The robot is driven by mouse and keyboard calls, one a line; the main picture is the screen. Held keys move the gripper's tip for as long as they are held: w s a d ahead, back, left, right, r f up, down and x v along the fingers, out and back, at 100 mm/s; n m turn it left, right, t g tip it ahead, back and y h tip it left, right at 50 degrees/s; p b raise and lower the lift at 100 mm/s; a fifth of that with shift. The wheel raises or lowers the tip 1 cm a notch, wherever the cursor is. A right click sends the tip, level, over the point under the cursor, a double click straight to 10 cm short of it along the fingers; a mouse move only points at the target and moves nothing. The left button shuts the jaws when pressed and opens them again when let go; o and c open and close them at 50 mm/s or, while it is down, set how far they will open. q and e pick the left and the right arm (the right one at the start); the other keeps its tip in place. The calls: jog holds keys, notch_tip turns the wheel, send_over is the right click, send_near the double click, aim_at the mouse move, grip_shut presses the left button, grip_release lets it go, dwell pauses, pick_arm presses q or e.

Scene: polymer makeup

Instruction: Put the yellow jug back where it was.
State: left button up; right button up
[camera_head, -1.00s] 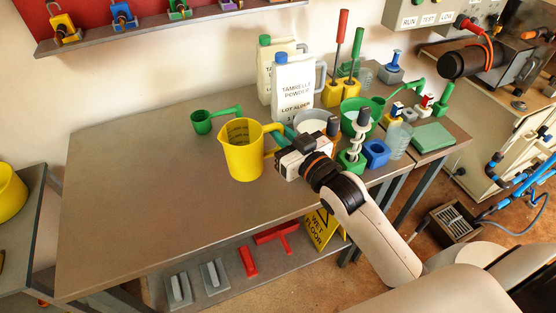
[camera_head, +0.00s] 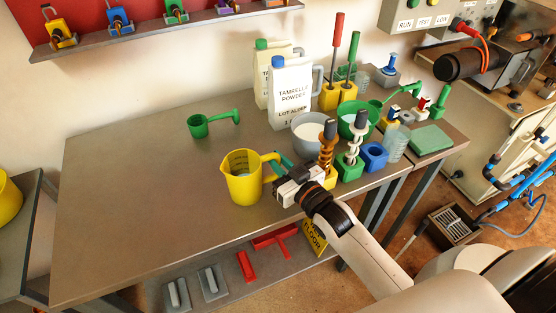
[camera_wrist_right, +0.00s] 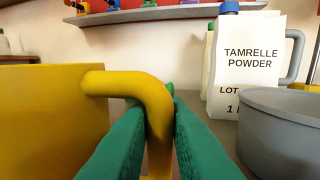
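The yellow jug (camera_head: 244,181) is upright near the front edge of the metal table (camera_head: 135,205) in the head view. My right gripper (camera_head: 274,170) is at the jug's handle, on its right side. In the right wrist view the green fingers (camera_wrist_right: 148,130) are closed around the yellow handle (camera_wrist_right: 130,85), with the jug body (camera_wrist_right: 50,115) to the left. I cannot tell whether the jug's base touches the table. My left gripper is not in view.
White powder containers (camera_head: 291,92) stand behind. A green scoop (camera_head: 198,126) lies further back. The table's left half is clear.

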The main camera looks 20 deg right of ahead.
jog(key=o, duration=0.4)
jog(key=shift+r, duration=0.1)
jog(key=b+v, duration=0.1)
jog(key=v, duration=0.9)
jog(key=shift+s+d, duration=0.1)
jog(key=shift+s, duration=0.2)
jog(key=shift+s+d+r, duration=0.1)
jog(key=shift+s+d, duration=0.05)
jog(key=shift+s, duration=0.5)
